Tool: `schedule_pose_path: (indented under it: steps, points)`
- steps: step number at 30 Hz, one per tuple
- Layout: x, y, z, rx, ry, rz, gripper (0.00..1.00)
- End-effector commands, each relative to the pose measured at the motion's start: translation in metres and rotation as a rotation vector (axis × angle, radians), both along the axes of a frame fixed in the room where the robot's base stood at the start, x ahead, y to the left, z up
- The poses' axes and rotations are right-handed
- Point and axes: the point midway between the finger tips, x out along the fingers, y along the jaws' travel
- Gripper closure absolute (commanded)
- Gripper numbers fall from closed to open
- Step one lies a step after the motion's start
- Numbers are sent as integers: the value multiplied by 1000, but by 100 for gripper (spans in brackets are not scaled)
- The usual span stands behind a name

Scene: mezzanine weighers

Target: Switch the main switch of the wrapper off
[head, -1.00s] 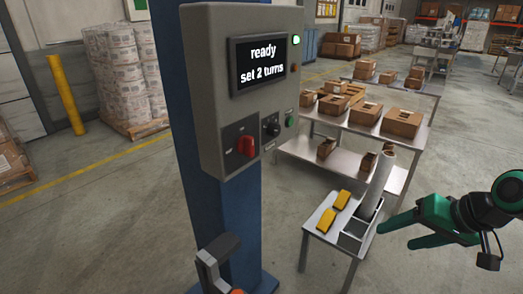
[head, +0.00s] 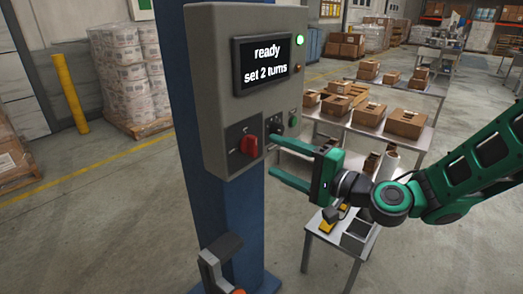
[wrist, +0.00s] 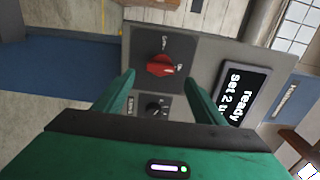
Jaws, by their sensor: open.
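The wrapper's grey control box (head: 213,95) is mounted on a blue column. Its red main switch (head: 249,145) is a rotary knob on a dark plate at the lower left of the front; it also shows in the wrist view (wrist: 160,66). The screen (head: 264,64) reads "ready set 2 turns". My gripper (head: 272,157) is open and empty, just right of the red switch in the head view. In the wrist view the switch lies beyond and between the green fingertips (wrist: 159,84), apart from them. A black dial (wrist: 153,107) is between the fingers, nearer to me.
A green button (head: 293,119) and a lit green lamp (head: 300,40) are on the box's right side. A small table (head: 325,241) stands below my arm. A bench of cartons (head: 345,124) is behind.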

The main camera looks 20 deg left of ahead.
Motion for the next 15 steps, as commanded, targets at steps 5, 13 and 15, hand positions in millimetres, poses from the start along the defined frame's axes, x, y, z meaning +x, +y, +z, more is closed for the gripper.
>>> schedule_pose_path:
  steps: [5, 13, 15]
  points:
    - [11, 31, 0, 0, -2, 4, 36]
    - [23, 58, 0, -1, -2, 2, 36]
    - [25, 61, 0, -1, -2, 1, 36]
